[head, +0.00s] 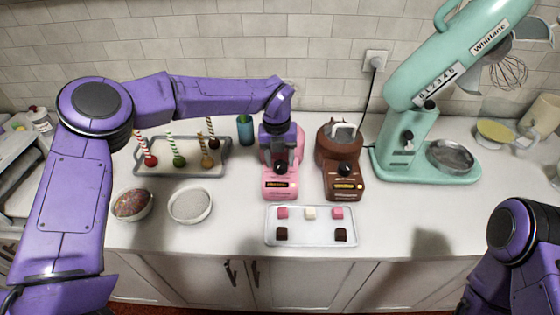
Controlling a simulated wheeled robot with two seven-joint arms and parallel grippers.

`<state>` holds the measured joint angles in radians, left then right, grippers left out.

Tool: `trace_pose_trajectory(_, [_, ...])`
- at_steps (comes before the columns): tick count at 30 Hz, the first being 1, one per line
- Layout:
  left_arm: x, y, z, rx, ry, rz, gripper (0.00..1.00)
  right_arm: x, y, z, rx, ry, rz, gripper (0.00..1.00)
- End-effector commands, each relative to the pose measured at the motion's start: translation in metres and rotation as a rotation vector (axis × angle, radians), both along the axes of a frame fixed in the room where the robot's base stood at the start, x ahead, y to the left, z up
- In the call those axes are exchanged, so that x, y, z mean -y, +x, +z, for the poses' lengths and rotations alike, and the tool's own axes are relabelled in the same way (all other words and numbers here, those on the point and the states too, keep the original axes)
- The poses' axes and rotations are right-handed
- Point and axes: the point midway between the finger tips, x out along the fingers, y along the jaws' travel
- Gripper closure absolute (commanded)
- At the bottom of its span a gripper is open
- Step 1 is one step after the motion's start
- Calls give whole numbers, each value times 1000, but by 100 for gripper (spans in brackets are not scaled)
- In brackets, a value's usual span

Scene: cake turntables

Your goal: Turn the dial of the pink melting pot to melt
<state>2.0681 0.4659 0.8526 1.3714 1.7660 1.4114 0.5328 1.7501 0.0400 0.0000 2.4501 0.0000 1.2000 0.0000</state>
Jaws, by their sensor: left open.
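The pink melting pot (281,188) stands on the counter near the middle of the head view. Its dark dial (281,168) shows on the front, above a small label plate. My left gripper (281,160) is right over the pot's front, pointing down at the dial. Its fingers are open around or just beside the dial; whether they touch it I cannot tell. My left wrist hides most of the pot's bowl. The dial's setting is too small to read. My right arm shows at the lower right, with its gripper out of view.
A brown melting pot (343,185) stands close on the right. A tray (311,238) of pink, white and dark cubes lies in front. A mint stand mixer (425,150) is right.

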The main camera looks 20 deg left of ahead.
Motion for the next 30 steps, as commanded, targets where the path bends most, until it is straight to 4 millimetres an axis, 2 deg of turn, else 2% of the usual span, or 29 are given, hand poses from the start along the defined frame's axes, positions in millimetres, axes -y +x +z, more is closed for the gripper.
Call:
trace_pose_trajectory(6, [-3, 1, 48, 4, -1, 1, 46, 0, 0, -19, 0, 0, 0, 57])
trace_pose_trajectory(12, [-5, 0, 84, 0, 0, 0, 46, 0, 0, -25, 0, 0, 0, 57])
trace_pose_trajectory(17, [-5, -1, 93, -2, -1, -1, 46, 0, 0, -25, 0, 0, 0, 57])
trace_pose_trajectory(30, [-5, -1, 92, -2, -1, -1, 46, 0, 0, -25, 0, 0, 0, 57])
